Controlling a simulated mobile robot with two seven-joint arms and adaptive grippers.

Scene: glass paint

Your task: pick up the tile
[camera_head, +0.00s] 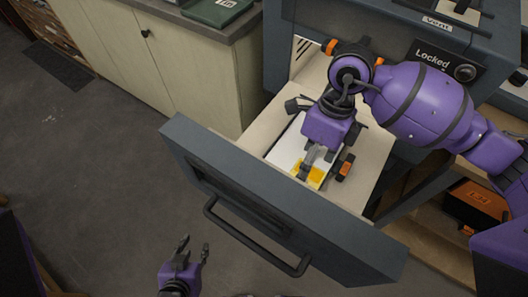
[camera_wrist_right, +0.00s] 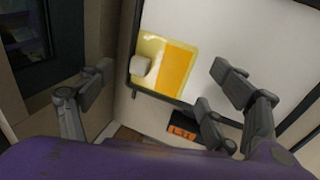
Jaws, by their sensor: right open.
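The tile (camera_wrist_right: 165,62), yellow and orange with a pale block-like patch at its left edge, lies at the corner of a white, dark-edged board (camera_wrist_right: 225,35) in the right wrist view. In the head view the tile (camera_head: 314,176) shows partly behind my right gripper (camera_head: 318,172), inside the open drawer. Contact with the tile cannot be told. My left gripper (camera_head: 195,244) is open and empty, in front of the drawer.
The drawer (camera_head: 290,205) is pulled out, its dark front and handle (camera_head: 255,240) facing the lower left. The cabinet above carries a "Locked" panel (camera_head: 445,62). An orange box (camera_head: 475,208) sits on a lower shelf at right. A pale counter stands at left (camera_head: 190,60).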

